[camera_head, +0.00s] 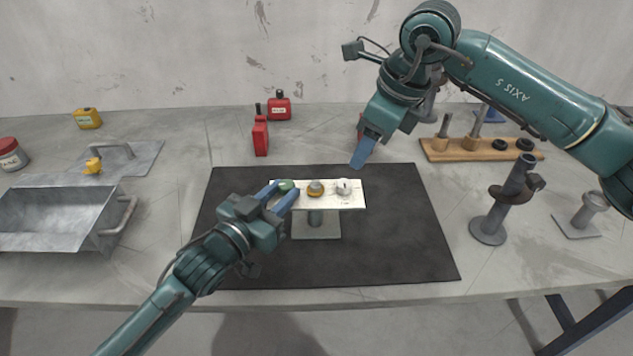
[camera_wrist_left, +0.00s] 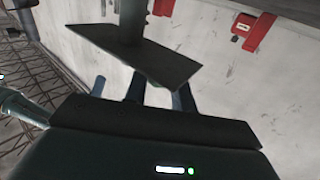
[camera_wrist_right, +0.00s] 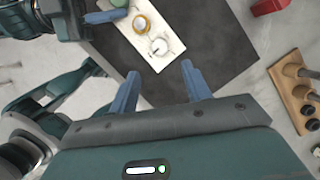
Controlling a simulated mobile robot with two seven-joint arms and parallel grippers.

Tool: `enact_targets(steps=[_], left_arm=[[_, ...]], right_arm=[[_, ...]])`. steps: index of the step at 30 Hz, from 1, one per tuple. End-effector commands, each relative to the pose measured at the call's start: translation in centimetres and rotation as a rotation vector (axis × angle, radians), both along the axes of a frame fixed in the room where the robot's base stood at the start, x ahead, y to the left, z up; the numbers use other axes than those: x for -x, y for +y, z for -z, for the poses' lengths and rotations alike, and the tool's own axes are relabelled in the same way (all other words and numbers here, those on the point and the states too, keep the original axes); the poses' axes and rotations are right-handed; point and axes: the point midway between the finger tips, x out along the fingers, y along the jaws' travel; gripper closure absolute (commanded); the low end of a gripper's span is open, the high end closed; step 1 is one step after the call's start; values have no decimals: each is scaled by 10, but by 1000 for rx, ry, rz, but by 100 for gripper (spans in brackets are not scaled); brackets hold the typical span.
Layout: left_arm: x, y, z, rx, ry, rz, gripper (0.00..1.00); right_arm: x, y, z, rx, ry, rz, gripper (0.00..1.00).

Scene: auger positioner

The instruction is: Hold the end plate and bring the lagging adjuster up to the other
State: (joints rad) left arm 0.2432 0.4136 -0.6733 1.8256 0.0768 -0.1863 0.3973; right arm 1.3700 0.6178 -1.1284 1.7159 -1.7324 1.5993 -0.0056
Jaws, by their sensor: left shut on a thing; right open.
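The positioner has a white top plate (camera_head: 352,202) on a grey post and foot (camera_head: 316,224). A green round part (camera_head: 286,185) sits at its left end, a brass-ringed knob (camera_head: 315,188) in the middle and a silver knob (camera_head: 344,187) at right. The right wrist view shows the plate (camera_wrist_right: 122,42), brass-ringed knob (camera_wrist_right: 141,24) and silver knob (camera_wrist_right: 159,46). My left gripper (camera_head: 279,196) is shut on the plate's left end by the green part; the exact contact is unclear. My right gripper (camera_head: 362,158) is open and empty, above and behind the plate's right end; it also shows in the right wrist view (camera_wrist_right: 161,82).
A dark mat (camera_head: 400,235) lies under the positioner, mostly clear. Red containers (camera_head: 261,138) stand behind it. A wooden rack (camera_head: 470,150) and a dark metal stand (camera_head: 488,228) are at right. A metal tray (camera_head: 60,218) is at left.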

Motion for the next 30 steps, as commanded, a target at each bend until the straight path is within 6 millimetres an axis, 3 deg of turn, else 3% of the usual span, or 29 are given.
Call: enact_targets(steps=[12, 18, 25, 30], left_arm=[[0, 0, 0, -1, 1, 0, 100], [0, 0, 0, -1, 1, 0, 100], [0, 0, 0, -1, 1, 0, 100], [0, 0, 0, -1, 1, 0, 100]], right_arm=[[-17, 22, -16, 256, -14, -823, 52], [-21, 27, -25, 318, 0, -1126, 52], [-22, 29, -25, 337, 7, -1261, 52], [-21, 28, -3, 336, 10, -1266, 52]])
